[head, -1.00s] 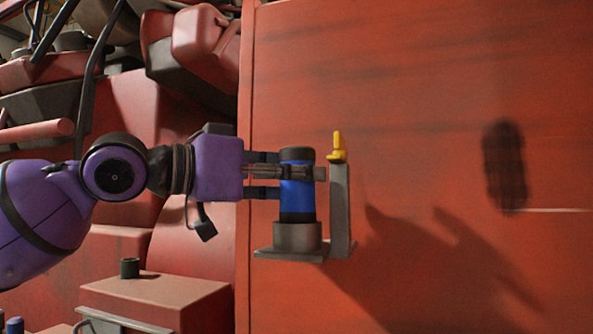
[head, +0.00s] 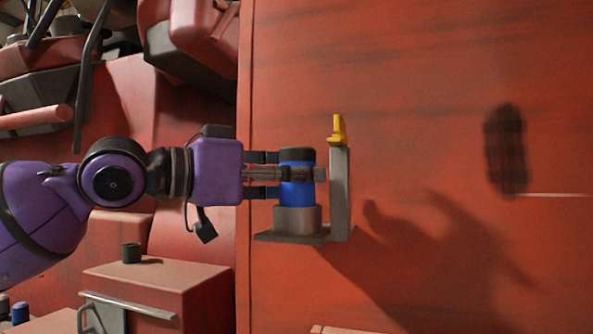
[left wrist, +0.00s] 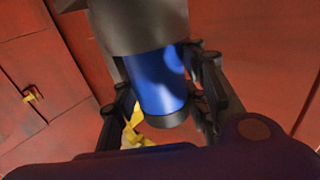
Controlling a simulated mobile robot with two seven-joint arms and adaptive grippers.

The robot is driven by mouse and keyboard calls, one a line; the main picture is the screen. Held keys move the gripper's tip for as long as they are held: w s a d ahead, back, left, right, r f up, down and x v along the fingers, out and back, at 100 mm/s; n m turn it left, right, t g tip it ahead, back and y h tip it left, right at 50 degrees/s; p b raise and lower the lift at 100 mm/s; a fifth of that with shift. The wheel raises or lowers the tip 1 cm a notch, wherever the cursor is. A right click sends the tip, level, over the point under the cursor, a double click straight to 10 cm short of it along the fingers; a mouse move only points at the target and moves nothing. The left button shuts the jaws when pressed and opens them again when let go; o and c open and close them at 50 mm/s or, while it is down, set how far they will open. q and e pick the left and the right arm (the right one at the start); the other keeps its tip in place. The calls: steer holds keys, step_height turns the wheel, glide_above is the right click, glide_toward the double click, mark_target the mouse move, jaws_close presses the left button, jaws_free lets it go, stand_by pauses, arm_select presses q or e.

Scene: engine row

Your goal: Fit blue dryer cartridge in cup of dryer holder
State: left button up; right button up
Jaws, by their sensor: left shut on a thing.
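The blue dryer cartridge (head: 297,195) stands upright with a dark cap on top. My left gripper (head: 302,174) is shut around its upper body from the left. The cartridge's lower end is inside the grey cup (head: 297,220) of the dryer holder, and its dark bottom band is hidden there. The holder has a base plate (head: 265,237), an upright bracket (head: 340,195) and a yellow latch (head: 339,130) on top. In the left wrist view the cartridge (left wrist: 155,80) lies between the fingers, its end in the grey cup (left wrist: 140,25). My right gripper is out of view.
A large red panel (head: 430,90) stands behind the holder. A red box (head: 150,285) with a small dark cup (head: 131,253) on it stands at lower left. A small blue cylinder (head: 20,313) shows at the bottom left corner. Space right of the bracket is clear.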

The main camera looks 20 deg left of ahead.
arm_select(q)
steer(key=shift+f, duration=0.2)
steer(key=o, duration=1.4)
steer(key=shift+f, duration=0.1)
steer(key=shift+a, duration=0.1)
steer(key=shift+s+a+f, duration=0.1)
steer(key=shift+s+a, duration=0.35)
steer(key=shift+a, duration=0.05)
steer(key=v, duration=1)
steer(key=shift+s, duration=0.35)
